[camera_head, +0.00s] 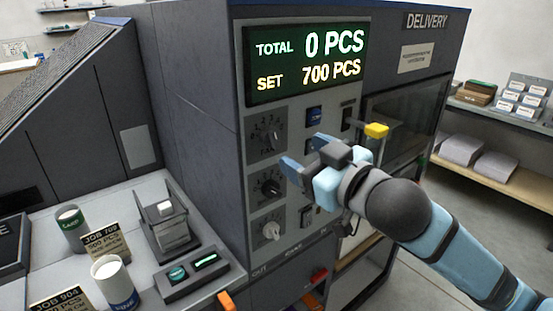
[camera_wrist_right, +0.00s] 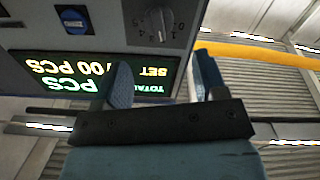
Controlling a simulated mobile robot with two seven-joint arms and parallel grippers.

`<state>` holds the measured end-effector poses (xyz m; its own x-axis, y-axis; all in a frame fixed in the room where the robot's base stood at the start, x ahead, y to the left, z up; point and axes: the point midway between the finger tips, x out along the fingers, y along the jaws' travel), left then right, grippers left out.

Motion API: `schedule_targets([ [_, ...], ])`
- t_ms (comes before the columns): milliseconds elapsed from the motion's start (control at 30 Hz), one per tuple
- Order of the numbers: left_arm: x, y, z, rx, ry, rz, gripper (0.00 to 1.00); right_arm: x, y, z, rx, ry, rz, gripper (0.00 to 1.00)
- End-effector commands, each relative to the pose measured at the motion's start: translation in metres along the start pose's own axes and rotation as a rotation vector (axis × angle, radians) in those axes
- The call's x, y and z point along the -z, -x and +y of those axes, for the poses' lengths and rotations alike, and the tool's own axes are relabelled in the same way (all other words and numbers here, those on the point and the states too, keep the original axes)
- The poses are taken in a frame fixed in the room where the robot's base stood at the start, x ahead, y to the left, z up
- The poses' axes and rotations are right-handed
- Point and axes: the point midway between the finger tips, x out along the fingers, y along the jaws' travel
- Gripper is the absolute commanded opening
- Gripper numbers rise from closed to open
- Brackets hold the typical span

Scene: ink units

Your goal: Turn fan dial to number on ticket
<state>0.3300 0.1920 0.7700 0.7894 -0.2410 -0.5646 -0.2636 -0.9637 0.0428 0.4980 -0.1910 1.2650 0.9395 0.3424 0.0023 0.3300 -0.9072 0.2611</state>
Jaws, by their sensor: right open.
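Three dials are stacked on the machine's grey panel: a top dial (camera_head: 268,136), a dark middle dial (camera_head: 270,187) and a pale bottom dial (camera_head: 270,230). One dial with numbers shows upside down in the right wrist view (camera_wrist_right: 160,22). My right gripper (camera_head: 306,154) is open and empty, in front of the panel, right of the dials and apart from them. Its fingers also show in the wrist view (camera_wrist_right: 165,78). A JOB 709 ticket (camera_head: 106,243) and a JOB 904 ticket (camera_head: 60,301) stand on the left counter.
The display (camera_head: 305,62) above the dials reads TOTAL 0 PCS, SET 700 PCS. A blue button (camera_head: 314,115) sits right of the top dial. A yellow-ended lever (camera_head: 376,130) sticks out beyond my gripper. Two tins, a green-lidded one (camera_head: 70,218) and a white one (camera_head: 113,280), stand by the tickets.

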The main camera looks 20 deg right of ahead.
Motion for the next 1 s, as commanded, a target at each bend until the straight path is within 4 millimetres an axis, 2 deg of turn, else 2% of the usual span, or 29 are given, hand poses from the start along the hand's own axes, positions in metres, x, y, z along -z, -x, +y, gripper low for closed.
schedule_targets([
  [33, 0.003, 0.002, 0.001, -0.001, 0.000, -0.002, 0.00, 0.002, -0.014, 0.001, -0.001, -0.002, -0.002, 0.66],
  [200, 0.010, 0.005, 0.002, -0.003, -0.002, 0.009, 0.00, 0.002, -0.048, 0.001, -0.001, -0.003, -0.003, 0.66],
  [400, 0.010, 0.005, 0.002, -0.002, -0.004, 0.010, 0.00, 0.001, -0.074, 0.001, -0.001, -0.002, -0.003, 0.66],
  [800, 0.009, 0.005, 0.001, 0.000, -0.005, 0.009, 0.00, 0.000, -0.082, 0.000, 0.000, -0.002, -0.003, 0.66],
  [867, 0.009, 0.005, 0.001, 0.000, -0.005, 0.009, 0.00, 0.000, -0.081, 0.000, 0.000, -0.002, -0.003, 0.54],
  [1000, 0.008, 0.005, 0.001, 0.000, -0.005, 0.009, 0.00, 0.000, -0.081, 0.000, 0.000, -0.002, -0.003, 0.22],
])
